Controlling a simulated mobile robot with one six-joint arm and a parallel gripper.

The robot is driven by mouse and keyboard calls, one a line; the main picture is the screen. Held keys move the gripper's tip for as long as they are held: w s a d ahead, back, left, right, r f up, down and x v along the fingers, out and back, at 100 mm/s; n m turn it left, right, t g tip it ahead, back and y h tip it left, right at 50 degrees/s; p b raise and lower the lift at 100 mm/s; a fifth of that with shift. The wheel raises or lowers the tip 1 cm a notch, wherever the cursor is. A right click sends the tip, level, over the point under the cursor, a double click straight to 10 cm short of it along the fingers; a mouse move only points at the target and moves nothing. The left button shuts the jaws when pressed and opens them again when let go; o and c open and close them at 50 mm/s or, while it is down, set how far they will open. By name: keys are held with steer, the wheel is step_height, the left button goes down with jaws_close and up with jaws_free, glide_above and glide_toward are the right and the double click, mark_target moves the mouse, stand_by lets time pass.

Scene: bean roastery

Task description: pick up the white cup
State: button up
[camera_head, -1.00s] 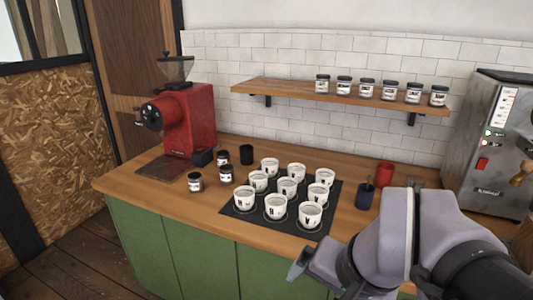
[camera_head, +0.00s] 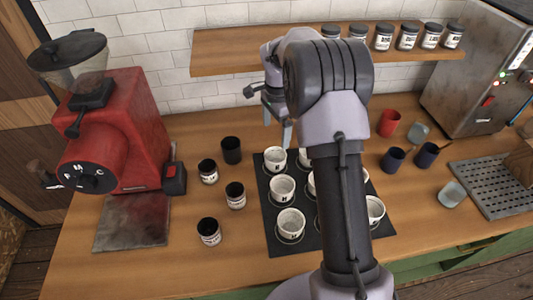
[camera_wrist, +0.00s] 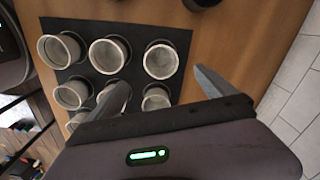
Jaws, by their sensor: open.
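Several white cups with black marks, such as this white cup (camera_head: 283,188), stand upright in rows on a black mat (camera_head: 288,247) on the wooden counter. My arm hides part of the rows in the head view. The frames do not single out one cup. My gripper (camera_head: 281,135) is above the back of the mat, near the back-row cups. In the wrist view my gripper (camera_wrist: 162,80) is open and empty. One white cup (camera_wrist: 161,60) shows beyond the gap between its fingers, and another (camera_wrist: 155,97) is partly hidden lower down.
A red grinder (camera_head: 120,135) stands at the left, with several dark jars and a black cup (camera_head: 231,150) between it and the mat. A wooden shelf (camera_head: 225,62) with jars hangs behind. A red cup (camera_head: 388,122), dark blue cups (camera_head: 392,160) and a grey machine (camera_head: 475,85) are at the right.

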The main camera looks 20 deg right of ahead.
steer(key=b, duration=0.2)
glide_toward(275, 156)
steer(key=s+a+f, duration=0.1)
steer(key=s, duration=0.2)
step_height(275, 156, down, 6)
steer(key=shift+r+b, duration=0.25)
steer(key=shift+b, duration=0.4)
steer(key=shift+r, duration=0.1)
steer(key=shift+c, duration=0.8)
steer(key=c, duration=1.5)
